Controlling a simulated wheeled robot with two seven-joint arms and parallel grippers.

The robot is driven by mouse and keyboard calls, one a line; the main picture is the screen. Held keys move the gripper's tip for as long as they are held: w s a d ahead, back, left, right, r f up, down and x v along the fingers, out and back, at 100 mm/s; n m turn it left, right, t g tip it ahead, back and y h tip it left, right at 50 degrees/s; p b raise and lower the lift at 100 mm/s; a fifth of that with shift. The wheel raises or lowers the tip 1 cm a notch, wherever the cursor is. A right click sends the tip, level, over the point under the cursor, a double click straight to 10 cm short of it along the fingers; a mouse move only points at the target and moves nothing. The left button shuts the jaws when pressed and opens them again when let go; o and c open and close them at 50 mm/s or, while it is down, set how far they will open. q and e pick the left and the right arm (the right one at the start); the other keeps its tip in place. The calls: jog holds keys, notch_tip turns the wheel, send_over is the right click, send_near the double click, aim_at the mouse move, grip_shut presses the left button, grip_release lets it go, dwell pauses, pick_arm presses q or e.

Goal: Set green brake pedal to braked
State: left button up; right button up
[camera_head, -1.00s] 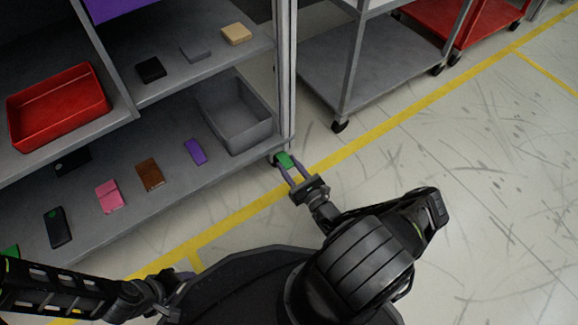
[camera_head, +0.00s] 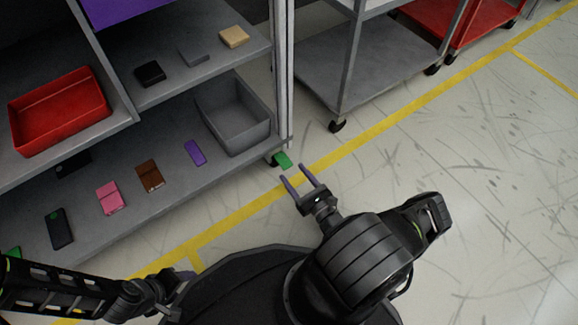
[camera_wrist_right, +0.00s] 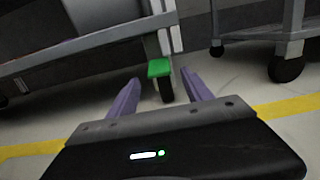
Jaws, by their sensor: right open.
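The green brake pedal (camera_head: 283,159) sits at the caster under the near right corner of the grey shelf unit. In the right wrist view the pedal (camera_wrist_right: 159,67) shows just beyond the fingertips, above a dark wheel. My right gripper (camera_head: 293,174) is open and empty, a short gap back from the pedal. Its two purple fingers (camera_wrist_right: 160,82) lie either side of the pedal's line in the wrist view. Whether the pedal is tilted up or down is hard to tell. My left arm comes in at the lower left; its gripper is at most partly visible.
The shelf unit (camera_head: 225,160) holds a red bin (camera_head: 60,112), a grey bin (camera_head: 234,112) and several small coloured boxes. A grey cart (camera_head: 375,72) on casters stands to the right. The floor to the right of my right gripper is clear, with a yellow line (camera_head: 365,137).

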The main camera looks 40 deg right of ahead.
jog(key=s, duration=0.3)
jog(key=shift+s+f, duration=0.15)
jog(key=shift+a, duration=0.1)
